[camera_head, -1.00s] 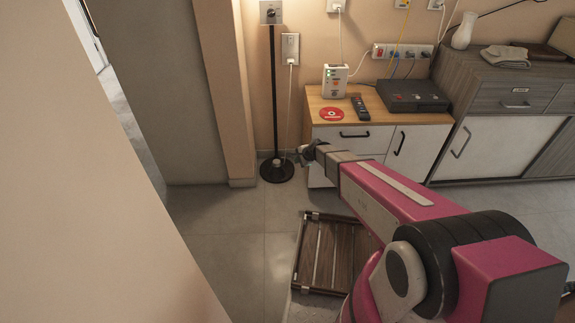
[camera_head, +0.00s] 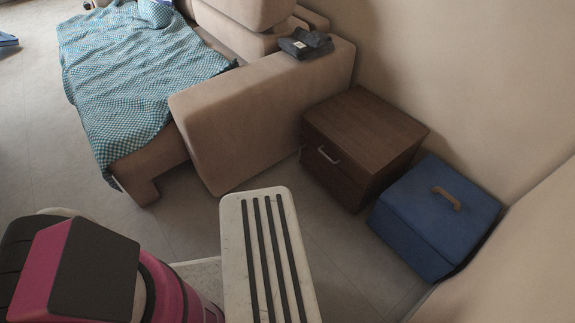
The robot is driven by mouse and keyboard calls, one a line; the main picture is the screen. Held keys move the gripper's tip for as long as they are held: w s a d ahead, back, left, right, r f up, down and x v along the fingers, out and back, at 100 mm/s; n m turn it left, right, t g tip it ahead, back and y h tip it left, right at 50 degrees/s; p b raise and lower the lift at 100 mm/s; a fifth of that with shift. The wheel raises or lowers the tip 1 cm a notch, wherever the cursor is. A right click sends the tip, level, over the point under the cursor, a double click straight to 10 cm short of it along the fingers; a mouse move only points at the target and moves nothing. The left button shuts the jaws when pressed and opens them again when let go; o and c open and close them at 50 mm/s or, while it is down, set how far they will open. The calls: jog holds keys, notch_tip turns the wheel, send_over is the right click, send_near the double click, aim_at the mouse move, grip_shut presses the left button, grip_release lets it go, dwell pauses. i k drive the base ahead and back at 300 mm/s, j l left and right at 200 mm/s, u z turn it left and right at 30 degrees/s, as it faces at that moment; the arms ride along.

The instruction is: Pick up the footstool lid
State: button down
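A blue box-shaped footstool (camera_head: 412,238) stands on the floor at the right, in the corner by the wall. Its blue lid (camera_head: 425,203) lies flat on top, with a tan handle (camera_head: 447,198) in its middle. The lid appears closed on the box, and nothing is seen touching it. My gripper is out of view.
A dark brown cabinet (camera_head: 368,119) stands just left of the footstool. A beige sofa (camera_head: 262,105) with a teal checked blanket (camera_head: 135,70) is further left. Folded dark clothes (camera_head: 306,43) lie on its armrest. Some bare floor shows in front of the cabinet and footstool.

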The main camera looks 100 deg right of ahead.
aim_at(450, 213)
jog(key=i+z, duration=0.1)
jog(key=z, duration=0.85)
jog(key=i+j+z, duration=0.1)
jog(key=z, duration=0.35)
jog(key=i+j+z, duration=0.1)
jog(key=z, duration=0.9)
jog(key=k+z, duration=0.1)
jog(key=z, duration=0.9)
jog(key=k+l+z, duration=0.1)
jog(key=z, duration=0.85)
jog(key=l+z, duration=0.1)
jog(key=z, duration=0.4)
jog(key=l+z, duration=0.1)
jog(key=z, duration=0.4)
